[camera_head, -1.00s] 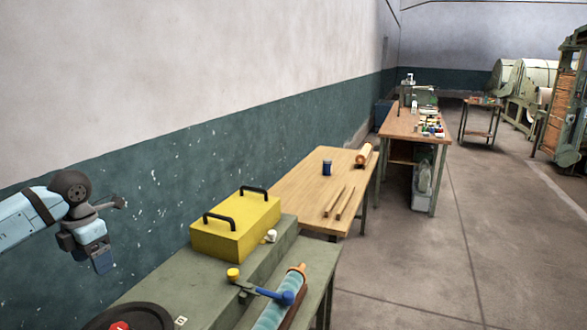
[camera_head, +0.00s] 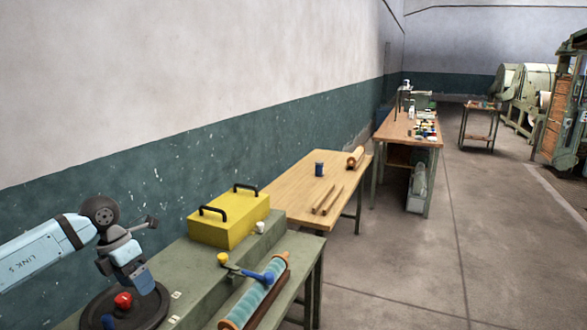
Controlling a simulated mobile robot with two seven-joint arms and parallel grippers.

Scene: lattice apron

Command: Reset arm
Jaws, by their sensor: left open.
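My left arm comes in from the left edge, and its gripper (camera_head: 141,279) points down and to the right. It is open, and I see nothing held in it. It hangs in front of a dark round wheel-like disc (camera_head: 152,313) on the green bench, partly covering it. I cannot tell the height of the gap between them. A red knob (camera_head: 123,300) sits on the disc, just left of the gripper. My right gripper is not in view.
A yellow box (camera_head: 228,228) with two black handles stands on the green bench (camera_head: 192,262). A blue-handled crank (camera_head: 262,276) and a teal roller (camera_head: 254,296) lie to its right. A wooden table (camera_head: 296,187) stands beyond.

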